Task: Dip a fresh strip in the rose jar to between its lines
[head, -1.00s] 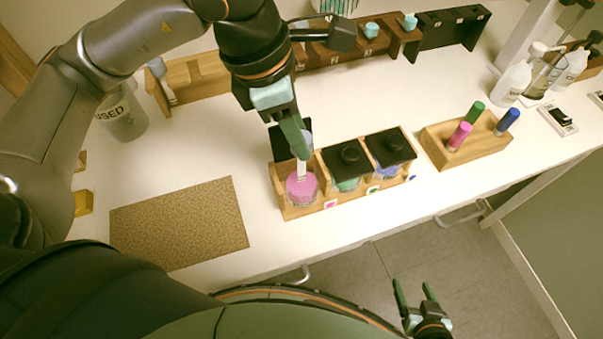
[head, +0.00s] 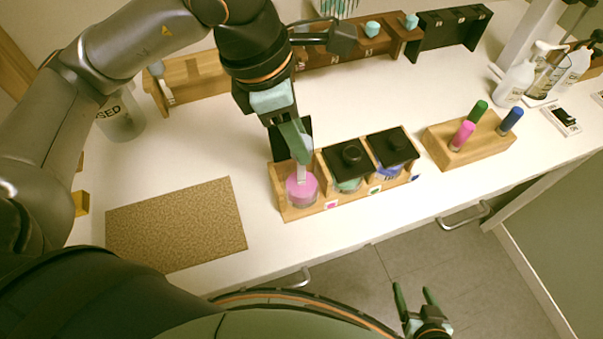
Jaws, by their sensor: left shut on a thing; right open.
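The rose jar (head: 303,189) holds pink liquid and stands uncovered in the left slot of a wooden rack (head: 344,200). My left gripper (head: 300,155) is above this jar, shut on a white strip (head: 301,173). The strip points down and its lower end is in the jar's mouth or pink liquid; its lines are too small to make out. A black lid partly shows behind my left gripper. My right gripper (head: 417,300) is open and empty, low in front of the table, over the floor.
Two jars with black lids (head: 350,157) fill the rack's other slots. A wooden block (head: 468,146) with pink, green and blue markers stands to the right. A cork mat (head: 177,224) lies at left. A "USED" jar (head: 120,118) stands behind it. Wooden and black racks line the back.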

